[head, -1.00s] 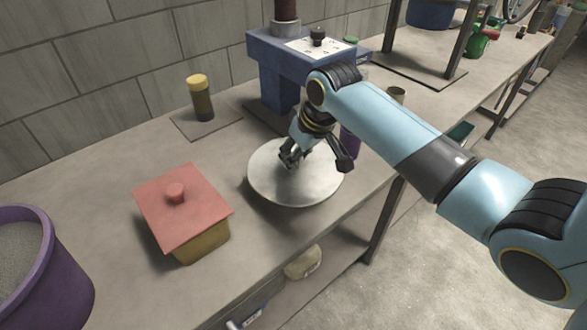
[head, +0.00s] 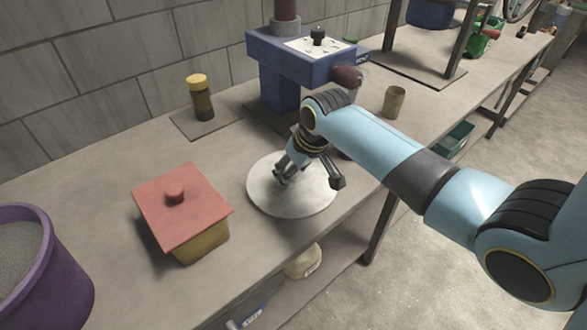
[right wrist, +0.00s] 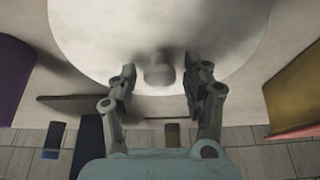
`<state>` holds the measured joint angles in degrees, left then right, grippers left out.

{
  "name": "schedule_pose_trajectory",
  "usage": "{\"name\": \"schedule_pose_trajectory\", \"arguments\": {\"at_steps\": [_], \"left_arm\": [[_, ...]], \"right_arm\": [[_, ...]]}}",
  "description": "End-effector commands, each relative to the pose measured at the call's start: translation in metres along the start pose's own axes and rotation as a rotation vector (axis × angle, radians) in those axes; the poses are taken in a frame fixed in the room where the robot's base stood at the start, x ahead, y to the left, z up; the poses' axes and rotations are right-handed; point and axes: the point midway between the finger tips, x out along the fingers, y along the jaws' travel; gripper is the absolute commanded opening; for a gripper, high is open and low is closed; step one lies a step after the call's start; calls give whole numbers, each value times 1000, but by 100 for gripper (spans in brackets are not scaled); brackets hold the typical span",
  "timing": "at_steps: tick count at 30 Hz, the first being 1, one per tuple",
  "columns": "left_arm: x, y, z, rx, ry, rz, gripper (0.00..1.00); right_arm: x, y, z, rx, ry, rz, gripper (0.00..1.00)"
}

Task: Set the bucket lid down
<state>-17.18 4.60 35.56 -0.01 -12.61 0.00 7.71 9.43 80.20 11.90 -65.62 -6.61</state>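The bucket lid (head: 308,203) is a pale round disc. It appears to lie flat on the workbench (head: 110,165), close to its front edge. Its knob (right wrist: 160,68) shows in the right wrist view, where the lid (right wrist: 100,35) fills the top. My right gripper (head: 284,178) is over the middle of the lid. In the right wrist view its two fingers stand apart on either side of the knob, with a gap visible at each side. A purple bucket (head: 50,270) with grey, grainy contents stands at the lower left, without a lid. My left gripper is not in view.
A yellow box with a red lid (head: 195,220) stands left of the bucket lid. A yellow-capped jar (head: 201,100) is behind on a mat. A blue machine (head: 283,75) stands at the back. A tan cup (head: 394,102) is at the right.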

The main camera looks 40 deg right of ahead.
Motion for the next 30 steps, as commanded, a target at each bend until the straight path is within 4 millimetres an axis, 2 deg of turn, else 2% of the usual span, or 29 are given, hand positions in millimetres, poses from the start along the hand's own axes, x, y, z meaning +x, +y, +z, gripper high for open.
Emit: {"name": "schedule_pose_trajectory", "arguments": {"at_steps": [7,11,24,30], "left_arm": [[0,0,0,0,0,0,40],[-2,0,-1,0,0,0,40],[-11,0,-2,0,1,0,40],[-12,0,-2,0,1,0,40]], "right_arm": [[-1,0,0,0,0,0,50],[-11,0,-1,-1,1,1,50],[-101,1,-2,-1,2,2,50],[-121,0,-1,0,0,0,50]]}}
